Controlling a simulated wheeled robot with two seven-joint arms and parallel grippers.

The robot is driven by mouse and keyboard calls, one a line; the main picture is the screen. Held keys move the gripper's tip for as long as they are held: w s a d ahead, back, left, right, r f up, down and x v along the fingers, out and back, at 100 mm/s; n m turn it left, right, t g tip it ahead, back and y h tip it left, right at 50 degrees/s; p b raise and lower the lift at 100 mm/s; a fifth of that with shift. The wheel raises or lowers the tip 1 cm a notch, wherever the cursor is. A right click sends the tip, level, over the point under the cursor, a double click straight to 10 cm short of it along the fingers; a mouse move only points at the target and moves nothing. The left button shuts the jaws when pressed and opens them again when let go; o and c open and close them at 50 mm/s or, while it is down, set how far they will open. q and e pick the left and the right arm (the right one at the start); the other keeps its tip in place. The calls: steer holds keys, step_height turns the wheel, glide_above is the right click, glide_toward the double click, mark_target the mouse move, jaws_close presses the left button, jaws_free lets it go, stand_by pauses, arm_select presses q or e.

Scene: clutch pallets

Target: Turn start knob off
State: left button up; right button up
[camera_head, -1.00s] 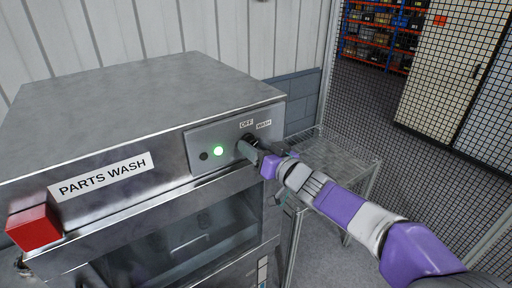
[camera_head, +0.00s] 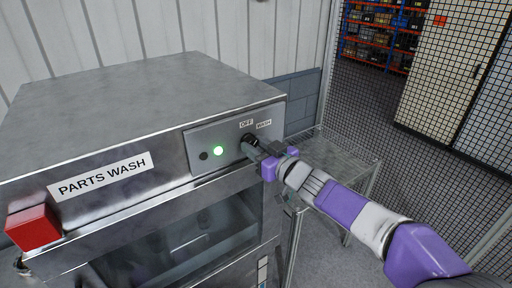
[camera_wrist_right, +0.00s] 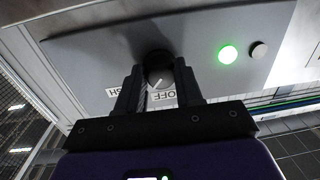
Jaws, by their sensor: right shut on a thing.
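The start knob (camera_head: 249,138) is a dark round knob on the grey control panel (camera_head: 200,168) of the parts washer, below the OFF and WASH labels. In the right wrist view the knob (camera_wrist_right: 158,66) sits between the two dark fingers of my right gripper (camera_wrist_right: 159,82), which is shut on it. A short white mark on the knob's face lies near the OFF label. In the head view my right gripper (camera_head: 253,149) partly covers the knob. The green lamp (camera_head: 218,151) on the panel is lit. My left gripper is not in view.
A red block (camera_head: 34,228) sticks out at the washer's left front corner. A metal table (camera_head: 345,155) stands right of the washer, before a mesh fence (camera_head: 375,100).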

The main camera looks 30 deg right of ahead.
steer(key=n, duration=0.4)
steer(key=shift+b, duration=0.35)
steer(key=shift+n+g+b, duration=0.3)
steer(key=shift+n+b, duration=0.15)
steer(key=shift+n, duration=1.55)
steer(key=o, duration=1)
steer(key=shift+o, duration=0.2)
steer(key=shift+h, duration=0.3)
